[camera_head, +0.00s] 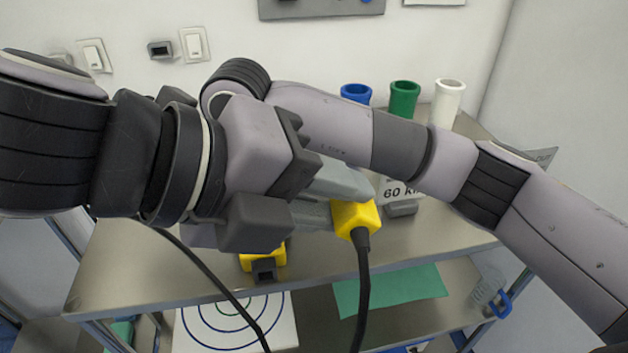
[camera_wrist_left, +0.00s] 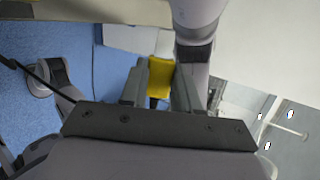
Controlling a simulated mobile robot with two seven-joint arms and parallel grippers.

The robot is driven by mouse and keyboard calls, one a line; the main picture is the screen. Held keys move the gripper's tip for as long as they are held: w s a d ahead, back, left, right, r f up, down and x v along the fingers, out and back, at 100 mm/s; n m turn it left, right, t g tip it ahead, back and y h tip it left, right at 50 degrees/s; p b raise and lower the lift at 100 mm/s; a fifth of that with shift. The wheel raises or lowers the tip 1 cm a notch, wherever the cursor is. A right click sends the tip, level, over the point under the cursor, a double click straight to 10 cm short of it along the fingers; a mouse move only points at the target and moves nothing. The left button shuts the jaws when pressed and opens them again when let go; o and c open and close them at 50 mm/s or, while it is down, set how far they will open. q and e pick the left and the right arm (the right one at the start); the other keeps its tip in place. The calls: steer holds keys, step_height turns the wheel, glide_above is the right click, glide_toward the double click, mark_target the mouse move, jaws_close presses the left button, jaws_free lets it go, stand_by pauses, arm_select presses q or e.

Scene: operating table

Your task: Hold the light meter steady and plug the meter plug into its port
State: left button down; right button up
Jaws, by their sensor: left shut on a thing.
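My left gripper (camera_head: 345,195) reaches in from the left, shut on a yellow plug (camera_head: 355,218) with a black cable hanging down from it. In the left wrist view, the yellow plug (camera_wrist_left: 160,76) sits between the two grey fingers (camera_wrist_left: 160,90). A second yellow piece with a dark block at its front (camera_head: 262,258) shows below my left gripper, mostly covered by it; I cannot tell whether it is the light meter. The port is not clearly seen. My right arm crosses from the right behind the left one, and its gripper is hidden.
A metal table (camera_head: 400,245) has blue (camera_head: 356,93), green (camera_head: 404,98) and white (camera_head: 448,102) containers at the back right. A label reading 60 (camera_head: 398,190) stands behind the plug. Another black cable (camera_head: 215,280) runs down at the left. A lower shelf holds a green cloth (camera_head: 390,290).

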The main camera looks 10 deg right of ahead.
arm_select(q)
steer(key=shift+s+d+f+n+t+y, duration=0.15)
steer(key=shift+s+f+n+t+y, duration=0.05)
steer(key=shift+f+y, duration=0.25)
steer(key=shift+s+d+f+n+t+y, duration=0.15)
steer(key=shift+s+f+n+t+y, duration=0.05)
steer(key=shift+f+y, duration=0.5)
steer(key=shift+y, duration=0.15)
steer(key=s+a+f+y, duration=0.2)
steer(key=a+f+y, duration=0.1)
steer(key=f, duration=0.3)
steer(key=s+a+f+m+y, duration=0.1)
steer(key=s+a+f+y, duration=0.2)
steer(key=a+f+y, duration=0.1)
steer(key=shift+f+y, duration=0.6)
steer(key=shift+f, duration=0.3)
steer(key=shift+w, duration=1.95)
steer(key=shift+w, duration=1.6)
